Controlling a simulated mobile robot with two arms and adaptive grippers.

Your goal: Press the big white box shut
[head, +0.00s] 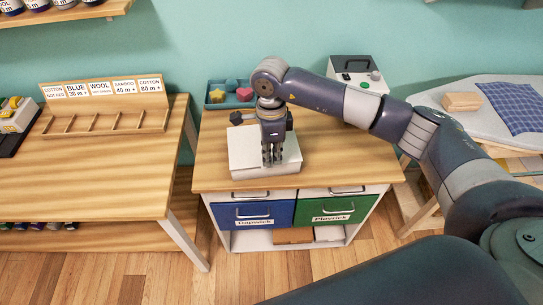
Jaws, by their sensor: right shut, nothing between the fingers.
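The big white box (248,153) sits on the wooden top of the cabinet in the middle of the head view. My right gripper (272,161) points down over the box's top, with its fingers shut and empty. The fingertips overlap the top of the box in the picture; whether they touch it I cannot tell. The box's top looks flat, but part of it is hidden behind my gripper. My left gripper is not in view.
A teal tray (212,103) with colored shapes stands behind the box. A grey-and-white device (352,70) stands at the back right. The cabinet (210,183) has blue and green drawers. A wooden table (85,190) with a labelled rack is left; an ironing board (455,121) is right.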

